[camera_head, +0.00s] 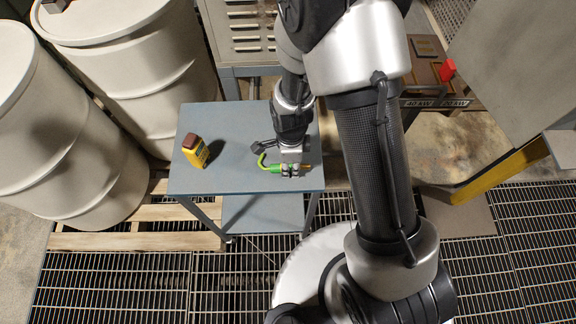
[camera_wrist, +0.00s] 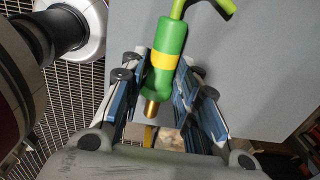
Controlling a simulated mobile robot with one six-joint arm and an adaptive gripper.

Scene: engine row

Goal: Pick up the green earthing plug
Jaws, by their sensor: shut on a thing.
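The green earthing plug (camera_wrist: 168,60) has a yellow band, a brass tip and a green cable at its back end. In the wrist view it lies between the two fingers of my gripper (camera_wrist: 160,95), which is shut on it. In the head view the plug (camera_head: 272,167) shows at the front right of the grey-blue table (camera_head: 225,180), partly hidden by my gripper (camera_head: 290,170). I cannot tell whether the plug touches the table top. Its green cable curves up to the left of the gripper.
A grey cabinet (camera_head: 240,30) is behind the table. Floor grating (camera_head: 140,290) lies in front.

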